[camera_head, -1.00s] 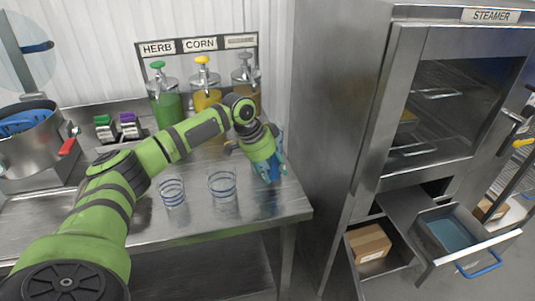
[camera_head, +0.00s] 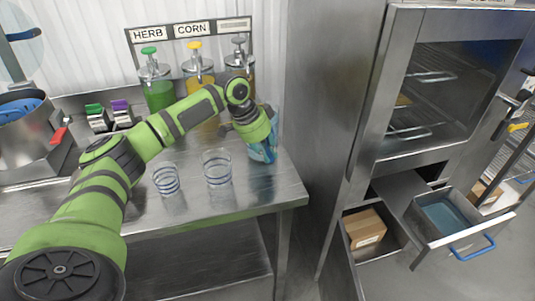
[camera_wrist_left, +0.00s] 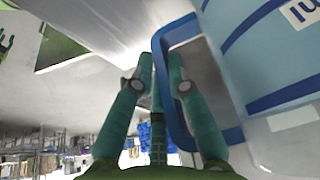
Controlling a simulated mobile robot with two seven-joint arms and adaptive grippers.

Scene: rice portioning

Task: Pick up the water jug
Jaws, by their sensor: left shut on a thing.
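The water jug (camera_head: 268,151) stands at the right end of the steel table in the head view, largely hidden behind my left gripper (camera_head: 262,136). In the left wrist view the jug (camera_wrist_left: 285,60) is a pale body with blue bands at the right, with a blue handle (camera_wrist_left: 162,75) facing the fingers. My left gripper (camera_wrist_left: 160,72) is shut on the jug's handle. Whether the jug's base touches the table is hard to tell. My right gripper is in neither view.
Two striped glasses (camera_head: 217,168) (camera_head: 166,180) stand left of the jug. Dispensers (camera_head: 157,92) line the back wall. A tall steel steamer cabinet (camera_head: 335,110) rises just right of the table, with an open drawer (camera_head: 465,240) low down.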

